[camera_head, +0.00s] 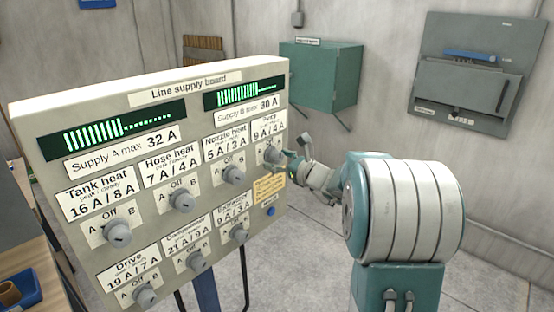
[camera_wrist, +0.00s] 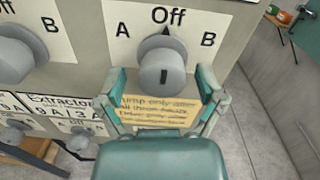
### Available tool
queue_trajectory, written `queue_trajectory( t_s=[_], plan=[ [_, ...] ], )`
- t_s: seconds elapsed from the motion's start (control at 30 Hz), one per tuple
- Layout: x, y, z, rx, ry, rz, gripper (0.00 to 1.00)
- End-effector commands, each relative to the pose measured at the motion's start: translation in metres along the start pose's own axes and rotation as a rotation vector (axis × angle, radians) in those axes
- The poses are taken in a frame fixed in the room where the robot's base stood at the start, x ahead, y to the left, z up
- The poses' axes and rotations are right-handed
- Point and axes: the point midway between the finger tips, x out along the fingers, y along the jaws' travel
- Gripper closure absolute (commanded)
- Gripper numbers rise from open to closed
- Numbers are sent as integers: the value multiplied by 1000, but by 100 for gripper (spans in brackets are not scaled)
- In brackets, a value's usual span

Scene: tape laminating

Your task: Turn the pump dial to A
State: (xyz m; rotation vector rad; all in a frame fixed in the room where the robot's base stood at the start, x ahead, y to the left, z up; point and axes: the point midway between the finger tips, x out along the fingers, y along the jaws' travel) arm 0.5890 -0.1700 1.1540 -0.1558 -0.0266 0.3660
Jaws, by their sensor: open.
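The line supply board (camera_head: 150,98) carries two rows of grey dials with A, Off and B marks. The dial at the right end of the top row (camera_head: 272,155) is under a label reading 9 A / 4 A; its name is too small to read surely. In the wrist view this dial (camera_wrist: 165,68) fills the upper middle, its pointer up at Off, with A to its left and B to its right. My gripper (camera_wrist: 162,84) is open, its fingers at the dial's lower left and lower right, with no clear contact. It also shows at the board's right edge in the head view (camera_head: 293,165).
A yellow note (camera_wrist: 155,112) sits below the dial, partly hidden by my gripper. The nozzle heat dial (camera_head: 233,175) is close on the left, and the extractor dial (camera_head: 239,233) is below. A blue button (camera_head: 271,211) is under the note. Free floor lies right of the board.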

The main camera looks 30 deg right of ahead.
Motion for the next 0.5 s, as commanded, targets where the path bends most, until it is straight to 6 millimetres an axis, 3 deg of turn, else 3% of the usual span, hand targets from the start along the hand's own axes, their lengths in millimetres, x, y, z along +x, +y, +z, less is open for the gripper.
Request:
queue_trajectory(
  t_s=[0.23,0.27,0.4,0.43,0.5],
  plan=[
    [1,0,0,0,0,-1,12],
    [1,0,0,0,0,-1,21],
    [1,0,0,0,0,-1,84],
    [1,0,0,0,0,-1,95],
    [1,0,0,-1,-1,-1,95]
  ],
)
